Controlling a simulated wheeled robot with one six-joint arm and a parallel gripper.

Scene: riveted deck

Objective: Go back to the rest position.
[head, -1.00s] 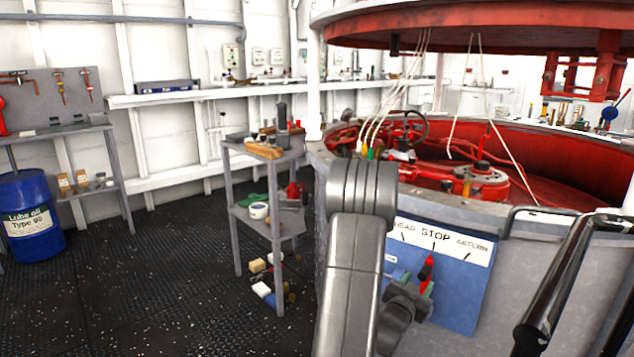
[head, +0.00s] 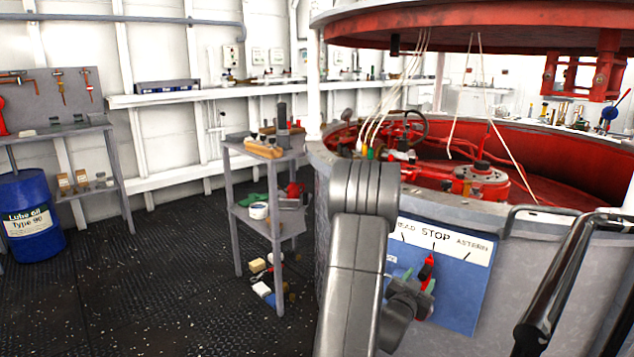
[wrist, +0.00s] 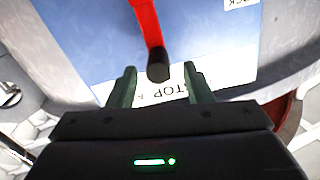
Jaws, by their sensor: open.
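My gripper (head: 418,280) is in front of the blue control panel (head: 470,285) on the side of the round grey housing. The panel carries a white strip (head: 436,236) marked STOP and ASTERN, with the left word partly hidden by my arm. A red lever (head: 427,266) stands at the panel close to my fingers. In the wrist view my gripper (wrist: 159,70) is open, with its two green fingers apart. The red lever (wrist: 147,22) comes down from the top, its dark end between the fingertips in the picture. I cannot tell whether they touch.
A grey shelf trolley (head: 272,232) with tools and tins stands left of my arm. A chrome rail (head: 560,285) is at the right. The red machinery pit (head: 540,160) lies behind the housing rim. A blue oil drum (head: 30,215) is far left.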

